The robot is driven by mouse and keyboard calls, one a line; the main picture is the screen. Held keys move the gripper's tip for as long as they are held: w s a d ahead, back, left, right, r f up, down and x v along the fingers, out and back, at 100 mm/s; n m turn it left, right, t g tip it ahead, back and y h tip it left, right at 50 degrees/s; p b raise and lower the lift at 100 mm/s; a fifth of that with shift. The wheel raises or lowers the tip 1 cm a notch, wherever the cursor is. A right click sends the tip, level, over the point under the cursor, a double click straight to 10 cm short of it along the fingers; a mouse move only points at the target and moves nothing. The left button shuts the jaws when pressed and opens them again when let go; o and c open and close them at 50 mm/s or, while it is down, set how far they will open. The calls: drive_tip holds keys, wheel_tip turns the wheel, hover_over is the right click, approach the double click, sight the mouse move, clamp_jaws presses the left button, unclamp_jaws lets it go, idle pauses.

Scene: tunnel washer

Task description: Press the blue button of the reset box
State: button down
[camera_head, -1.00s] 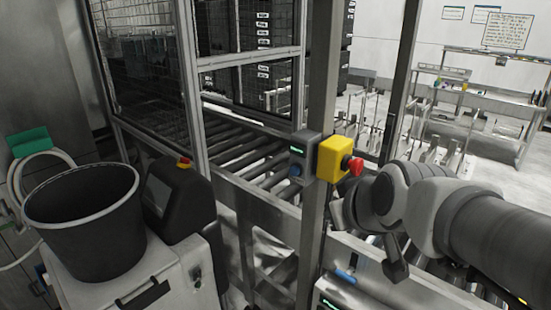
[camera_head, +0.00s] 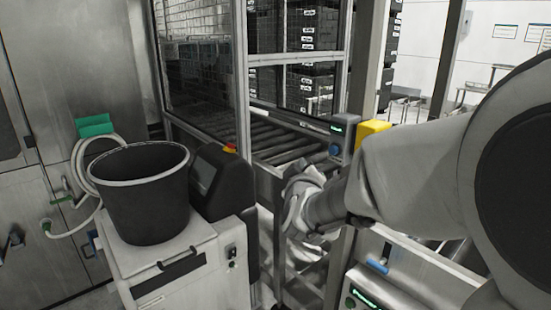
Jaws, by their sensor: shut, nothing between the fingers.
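The reset box is a grey box (camera_head: 344,130) with a small green-lit display, mounted on the post beside the roller conveyor. Its blue button (camera_head: 334,150) shows on its front, low on the box. My arm reaches in from the right. My gripper (camera_head: 297,186) is at its far end, below and left of the blue button in the picture and apart from it. The gripper is shut and empty; its fingertips are hard to make out against the wrist.
A yellow box (camera_head: 371,132) sits right of the reset box, partly behind my arm. A black bucket (camera_head: 145,205) stands on a white cabinet at left, beside a dark console (camera_head: 222,182). Metal posts and a mesh guard (camera_head: 200,75) border the conveyor (camera_head: 280,140).

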sight(333, 150)
drive_tip(key=shift+w+a+f, duration=0.1)
drive_tip(key=shift+a+f, duration=0.1)
drive_tip(key=shift+a, duration=0.05)
idle(0.3)
drive_tip(key=w+d+b, duration=0.3)
drive_tip(key=w+d, duration=0.2)
drive_tip(key=d, duration=0.2)
drive_tip(key=shift+w, duration=0.15)
drive_tip(key=shift+d+b, duration=0.1)
drive_tip(key=shift+b, duration=0.2)
idle(1.8)
drive_tip(key=shift+w+d, duration=0.25)
drive_tip(key=shift+d, duration=0.05)
drive_tip(key=shift+w+d+b, duration=0.3)
drive_tip(key=shift+d+b, duration=0.1)
drive_tip(key=shift+b, duration=0.2)
idle(0.6)
drive_tip(key=shift+s+a, duration=0.1)
drive_tip(key=shift+a, duration=0.05)
drive_tip(key=shift+s+a, duration=0.45)
drive_tip(key=shift+a, duration=0.15)
